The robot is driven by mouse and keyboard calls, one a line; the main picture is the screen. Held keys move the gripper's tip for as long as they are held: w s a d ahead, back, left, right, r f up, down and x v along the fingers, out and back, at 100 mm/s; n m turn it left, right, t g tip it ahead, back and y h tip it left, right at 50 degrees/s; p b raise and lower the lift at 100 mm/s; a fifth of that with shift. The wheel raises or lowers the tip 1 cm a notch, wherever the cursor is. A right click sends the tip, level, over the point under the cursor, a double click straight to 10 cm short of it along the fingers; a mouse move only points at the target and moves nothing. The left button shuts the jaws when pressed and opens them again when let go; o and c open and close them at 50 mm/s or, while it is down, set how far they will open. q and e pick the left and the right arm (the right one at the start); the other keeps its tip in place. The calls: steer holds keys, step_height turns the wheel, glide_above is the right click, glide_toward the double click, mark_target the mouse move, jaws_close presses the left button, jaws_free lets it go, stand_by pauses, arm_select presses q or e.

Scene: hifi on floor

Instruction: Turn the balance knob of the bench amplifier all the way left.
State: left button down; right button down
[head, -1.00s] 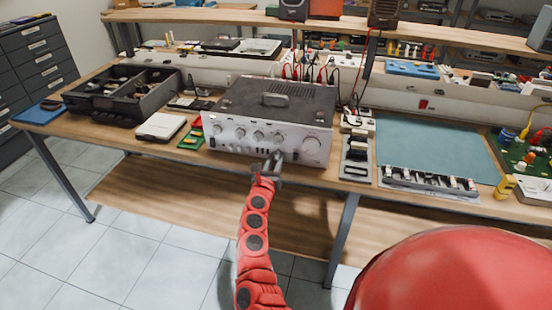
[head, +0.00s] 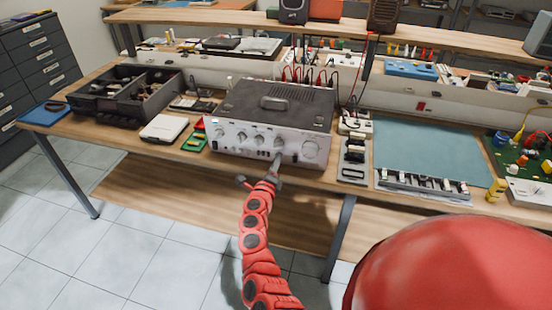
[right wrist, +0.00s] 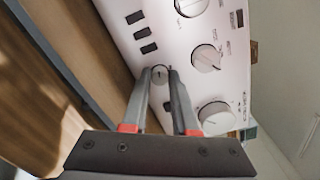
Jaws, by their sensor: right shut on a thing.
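The bench amplifier (head: 230,139) stands on the wooden bench, its silver front facing me. Its front carries several round knobs and small dark buttons. In the right wrist view, a small silver knob (right wrist: 159,75) with a dark pointer line sits between the fingertips of my right gripper (right wrist: 160,80). The fingers are shut on it, one on each side. I cannot read its label. In the head view, my right gripper (head: 277,160) reaches the lower front of the amplifier and partly covers it. My left gripper is out of view.
Larger knobs (right wrist: 207,57) sit close beside the fingers in the right wrist view. A dark parts tray (head: 150,105) and a white box (head: 163,128) stand left of the amplifier. A power strip (head: 354,165) and a green mat (head: 425,150) lie to its right.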

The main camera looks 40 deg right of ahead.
steer(key=n+p, duration=0.4)
steer(key=n, duration=0.1)
steer(key=shift+r+n, duration=0.15)
steer(key=shift+n, duration=0.15)
steer(key=n+p, duration=0.3)
steer(key=n, duration=0.1)
steer(key=shift+f+n+p, duration=0.3)
steer(key=shift+n+p, duration=0.25)
steer(key=shift+n, duration=0.25)
steer(key=c, duration=0.7)
jaws_free()
steer(key=shift+a, duration=0.1)
